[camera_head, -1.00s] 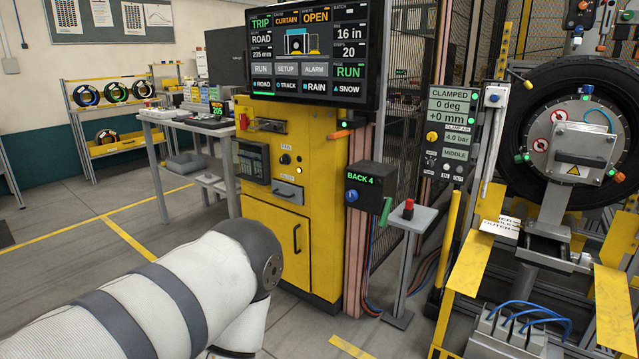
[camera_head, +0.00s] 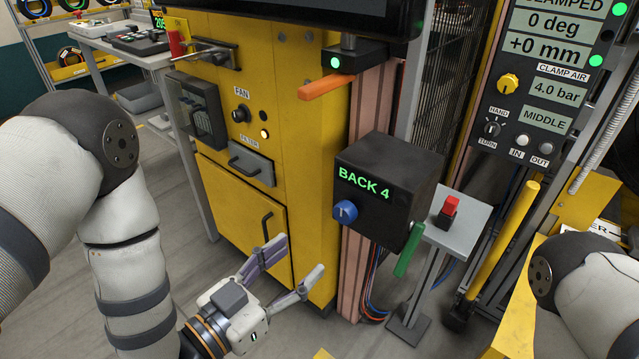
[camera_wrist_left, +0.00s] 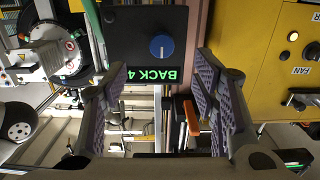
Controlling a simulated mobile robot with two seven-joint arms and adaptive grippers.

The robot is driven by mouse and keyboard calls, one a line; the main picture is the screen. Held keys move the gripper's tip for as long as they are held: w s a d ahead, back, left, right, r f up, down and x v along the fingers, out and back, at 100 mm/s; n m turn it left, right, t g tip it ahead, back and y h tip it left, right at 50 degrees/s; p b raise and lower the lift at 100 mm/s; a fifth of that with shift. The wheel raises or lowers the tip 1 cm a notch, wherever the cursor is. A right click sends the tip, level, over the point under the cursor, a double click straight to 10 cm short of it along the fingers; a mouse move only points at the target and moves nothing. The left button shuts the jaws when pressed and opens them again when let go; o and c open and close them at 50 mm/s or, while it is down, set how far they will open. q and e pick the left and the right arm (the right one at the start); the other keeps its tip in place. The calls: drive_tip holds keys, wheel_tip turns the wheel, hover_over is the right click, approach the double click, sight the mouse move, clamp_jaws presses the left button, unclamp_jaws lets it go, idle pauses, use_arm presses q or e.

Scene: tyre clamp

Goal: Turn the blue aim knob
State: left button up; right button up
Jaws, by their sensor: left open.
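The blue aim knob (camera_head: 345,212) sits on the front of a dark box (camera_head: 385,190) whose green display reads "BACK 4". A white mark shows on the knob. My left gripper (camera_head: 302,262) is open and empty, below and to the left of the knob in the head view, apart from it. In the left wrist view the blue knob (camera_wrist_left: 162,47) shows upside down between and beyond the two open fingers (camera_wrist_left: 160,100). My right arm shows at the right edge of the head view, but its gripper is not in view.
A green handle (camera_head: 409,250) hangs under the box's right side. An orange lever (camera_head: 326,87) juts out above it. A red button (camera_head: 450,206) stands on a grey pedestal to the right. The yellow cabinet (camera_head: 235,185) stands behind my left gripper.

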sight(341, 215)
use_arm(q)
drive_tip(key=x, duration=0.4)
drive_tip(key=r+x, duration=0.1)
drive_tip(key=x, duration=0.7)
drive_tip(key=shift+w+a+r, duration=0.1)
drive_tip(key=shift+w+r, duration=0.05)
drive_tip(key=shift+w, duration=0.05)
drive_tip(key=c, duration=1.1)
